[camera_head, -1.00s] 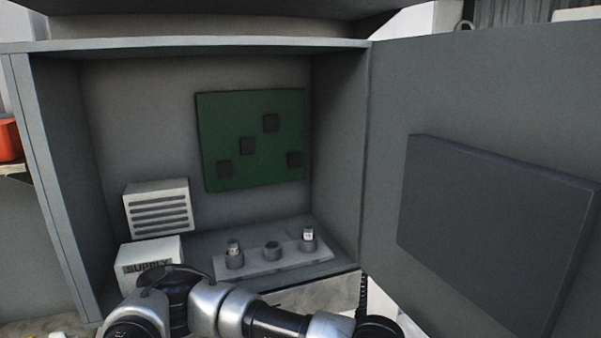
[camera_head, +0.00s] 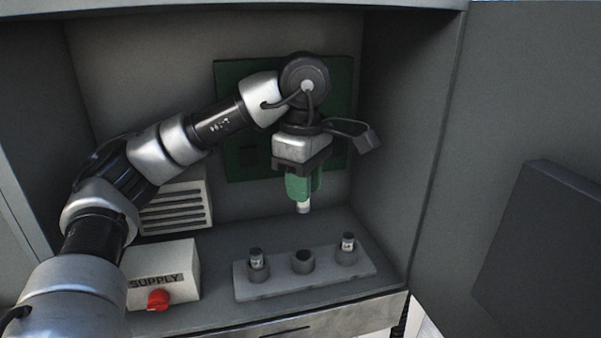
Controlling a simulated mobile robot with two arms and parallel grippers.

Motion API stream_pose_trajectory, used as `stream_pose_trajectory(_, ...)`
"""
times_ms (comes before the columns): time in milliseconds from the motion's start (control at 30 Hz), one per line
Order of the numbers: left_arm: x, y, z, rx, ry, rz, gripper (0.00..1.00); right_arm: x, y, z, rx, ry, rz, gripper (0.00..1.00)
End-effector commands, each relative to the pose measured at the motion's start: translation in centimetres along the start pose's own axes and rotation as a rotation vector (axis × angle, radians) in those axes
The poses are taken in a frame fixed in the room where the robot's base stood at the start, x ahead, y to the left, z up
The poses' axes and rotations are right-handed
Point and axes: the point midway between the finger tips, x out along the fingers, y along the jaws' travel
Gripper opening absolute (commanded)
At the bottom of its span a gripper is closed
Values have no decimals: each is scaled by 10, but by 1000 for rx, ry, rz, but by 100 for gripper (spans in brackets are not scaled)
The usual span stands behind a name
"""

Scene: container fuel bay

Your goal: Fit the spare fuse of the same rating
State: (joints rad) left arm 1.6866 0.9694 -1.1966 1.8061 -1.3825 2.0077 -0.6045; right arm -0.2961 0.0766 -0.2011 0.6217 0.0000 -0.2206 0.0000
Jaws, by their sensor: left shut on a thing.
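My left gripper (camera_head: 303,190), with green fingers, is shut on a small white fuse (camera_head: 304,208) and points straight down. The fuse's lower end shows below the fingertips; its upper part and any rating mark are hidden. It hangs above the fuse block (camera_head: 305,285), apart from it. The block is a pale strip with three round dark sockets. The middle socket (camera_head: 303,262) is empty. The left socket holds a fuse (camera_head: 257,256) and the right socket holds another fuse (camera_head: 348,242); their markings are too small to read. My right gripper is not in view.
A white box labelled SUPPLY with a red knob (camera_head: 158,300) stands left of the block. A vented box (camera_head: 175,212) is behind it, partly covered by my arm. A green board (camera_head: 340,90) is on the back wall. The open cabinet door (camera_head: 520,110) is at right.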

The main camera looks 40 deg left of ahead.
Motion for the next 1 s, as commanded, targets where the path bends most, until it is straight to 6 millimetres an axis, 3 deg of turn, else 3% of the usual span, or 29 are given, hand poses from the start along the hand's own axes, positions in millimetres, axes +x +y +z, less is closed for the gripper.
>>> stream_pose_trajectory(267, 12, 0, -1, -7, 0, 0, 0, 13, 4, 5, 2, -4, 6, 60)
stream_pose_trajectory(1000, 76, 0, -1, -4, 0, 0, 0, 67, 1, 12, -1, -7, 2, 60)
